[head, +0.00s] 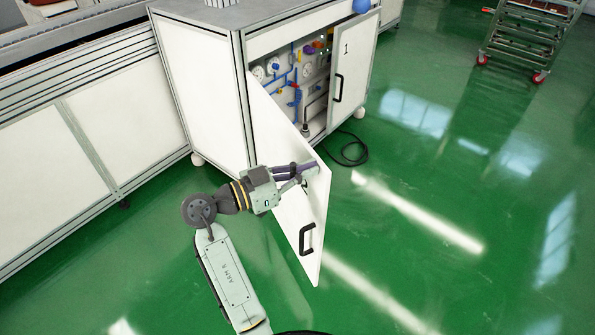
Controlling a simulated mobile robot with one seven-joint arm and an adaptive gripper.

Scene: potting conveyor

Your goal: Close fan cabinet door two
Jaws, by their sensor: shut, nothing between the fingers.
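The fan cabinet (196,82) stands at the upper middle of the head view. Its left door (278,218) is swung wide open toward me, with a black handle (306,239) near its free edge. No number can be read on this door; my gripper covers part of its upper area. The right door (352,62) is marked 1 and covers the right part of the front; I cannot tell whether it is fully shut. My gripper (308,170) is shut and empty, in front of the open door's outer face near the upper free corner. Contact cannot be made out.
Gauges, blue pipes and valves (292,80) show inside the cabinet. A black cable (353,150) lies on the green floor by the right door. White conveyor panels (75,130) line the left. Floor at right is clear.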

